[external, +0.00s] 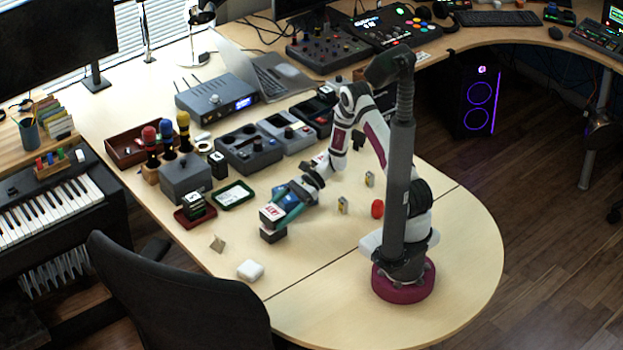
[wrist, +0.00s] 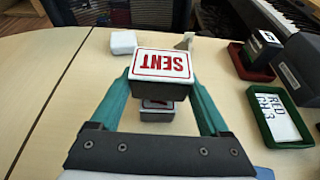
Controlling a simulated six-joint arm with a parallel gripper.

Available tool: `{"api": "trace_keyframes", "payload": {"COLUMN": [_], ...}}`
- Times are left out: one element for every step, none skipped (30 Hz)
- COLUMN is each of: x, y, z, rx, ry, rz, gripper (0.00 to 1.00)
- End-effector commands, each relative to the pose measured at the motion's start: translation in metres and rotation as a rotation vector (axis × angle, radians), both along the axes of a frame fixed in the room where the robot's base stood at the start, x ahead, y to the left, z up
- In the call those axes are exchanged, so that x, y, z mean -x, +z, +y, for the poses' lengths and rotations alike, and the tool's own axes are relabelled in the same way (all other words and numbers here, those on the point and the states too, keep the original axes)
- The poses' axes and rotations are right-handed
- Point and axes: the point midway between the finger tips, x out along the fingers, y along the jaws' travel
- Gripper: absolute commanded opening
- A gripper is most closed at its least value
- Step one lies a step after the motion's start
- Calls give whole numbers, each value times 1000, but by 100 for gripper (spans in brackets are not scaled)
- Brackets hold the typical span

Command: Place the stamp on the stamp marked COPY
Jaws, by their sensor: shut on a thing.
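My gripper (wrist: 160,92), with teal fingers, is shut on a dark stamp marked SENT (wrist: 160,63), its white face with red letters turned up. In the external view this stamp (external: 271,213) is held low over the table near the front. Directly below it is another dark stamp (wrist: 157,114) with a white top and a red mark, mostly covered by the held one. Its label cannot be read, so I cannot tell whether it says COPY. It shows in the external view as a dark block (external: 272,236). Whether the two touch is unclear.
A white case (external: 250,270) and a small folded card (external: 217,243) lie in front. A red object (external: 377,208) lies by my base.

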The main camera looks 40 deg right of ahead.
Motion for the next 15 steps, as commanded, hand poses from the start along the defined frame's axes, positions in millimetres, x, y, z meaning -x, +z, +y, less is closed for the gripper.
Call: {"api": "trace_keyframes", "payload": {"x": [0, 0, 0, 0, 0, 0, 0, 0, 0, 0, 0, 0, 0, 0, 0], "y": [-4, -5, -5, -5, -5, -5, -5, -5, -6, -7, -7, -7, -7, -7, -7], "z": [0, 0, 0, 0, 0, 0, 0, 0, 0, 0, 0, 0, 0, -1, -1], "rx": [0, 0, 0, 0, 0, 0, 0, 0, 0, 0, 0, 0, 0, 0, 0], "ry": [0, -1, -1, -1, -1, -1, -1, 0, 0, 0, 0, 0, 0, 0, 0], "rz": [1, 0, 0, 0, -1, -1, -1, 0, 0, 0, 0, 0, 0, 0, 0], "gripper": [23, 23, 23, 23, 23, 23, 23, 23, 23, 23, 81, 88, 94, 99, 100]}}
